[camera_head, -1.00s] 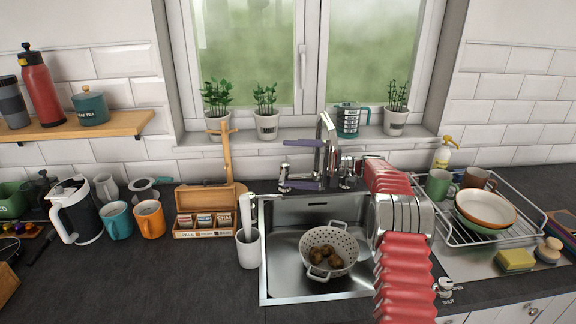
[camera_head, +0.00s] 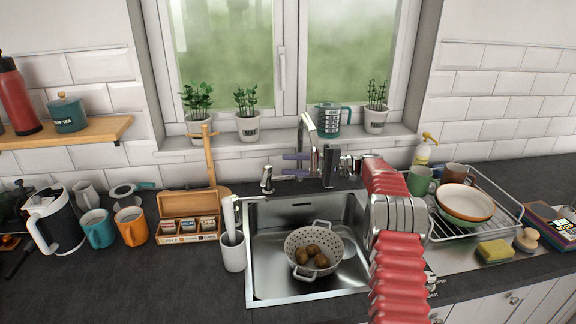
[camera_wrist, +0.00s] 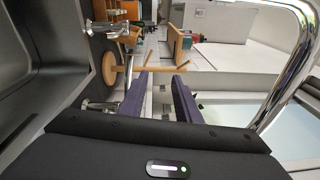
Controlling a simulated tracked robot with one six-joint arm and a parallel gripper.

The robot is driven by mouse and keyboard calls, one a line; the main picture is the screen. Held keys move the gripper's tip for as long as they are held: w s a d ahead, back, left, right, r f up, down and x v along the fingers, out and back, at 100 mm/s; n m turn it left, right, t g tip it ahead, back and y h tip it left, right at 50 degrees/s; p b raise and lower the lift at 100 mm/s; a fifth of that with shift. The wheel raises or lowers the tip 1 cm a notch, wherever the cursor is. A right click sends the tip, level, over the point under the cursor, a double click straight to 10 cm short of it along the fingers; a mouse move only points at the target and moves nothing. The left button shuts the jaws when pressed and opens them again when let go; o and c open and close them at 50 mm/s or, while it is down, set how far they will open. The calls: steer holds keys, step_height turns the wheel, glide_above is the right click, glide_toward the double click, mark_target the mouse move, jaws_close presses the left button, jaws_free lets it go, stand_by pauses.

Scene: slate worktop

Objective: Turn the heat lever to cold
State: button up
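The chrome tap (camera_head: 308,124) stands behind the sink, its arched spout also crossing the right of the wrist view (camera_wrist: 296,70). My gripper (camera_head: 284,165) is at the tap, pointing left, with its two purple fingers apart and nothing between them. In the wrist view the gripper (camera_wrist: 166,76) is open too. A chrome fitting (camera_wrist: 100,106) lies just left of the fingers there, apart from them; I cannot tell whether it is the heat lever. A separate chrome post (camera_head: 267,178) stands left of the fingers. My gripper and arm hide part of the tap's base.
The sink (camera_head: 262,286) holds a colander (camera_head: 300,240) with potatoes. A wooden mug tree (camera_head: 209,160) and tea box (camera_head: 186,204) stand left. Potted plants (camera_head: 248,128) line the sill behind. A dish rack (camera_head: 510,212) stands right.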

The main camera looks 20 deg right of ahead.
steer(key=shift+v, duration=1.05)
